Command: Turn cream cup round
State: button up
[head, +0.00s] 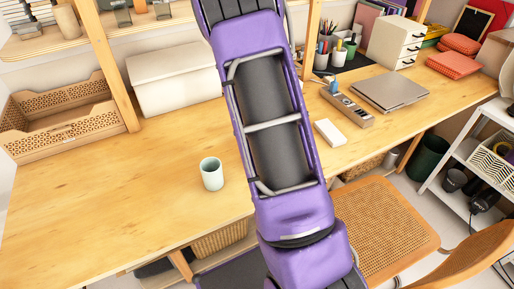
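A pale cup (211,174), off-white with a faint green tint, stands upright on the wooden desk (130,190). It is left of my purple arm, towards the desk's front edge, and is the likely cream cup. Its open top faces up. I cannot make out a handle or a marking on it. My arm crosses the middle of the head view from bottom to top and hides part of the desk. My gripper is out of the picture.
A perforated wooden crate (60,118) and a white box (175,80) stand at the back left. A small white block (330,132), a wooden tray (347,108) and a grey laptop (390,91) lie right of my arm. A chair (385,228) stands in front. The desk around the cup is clear.

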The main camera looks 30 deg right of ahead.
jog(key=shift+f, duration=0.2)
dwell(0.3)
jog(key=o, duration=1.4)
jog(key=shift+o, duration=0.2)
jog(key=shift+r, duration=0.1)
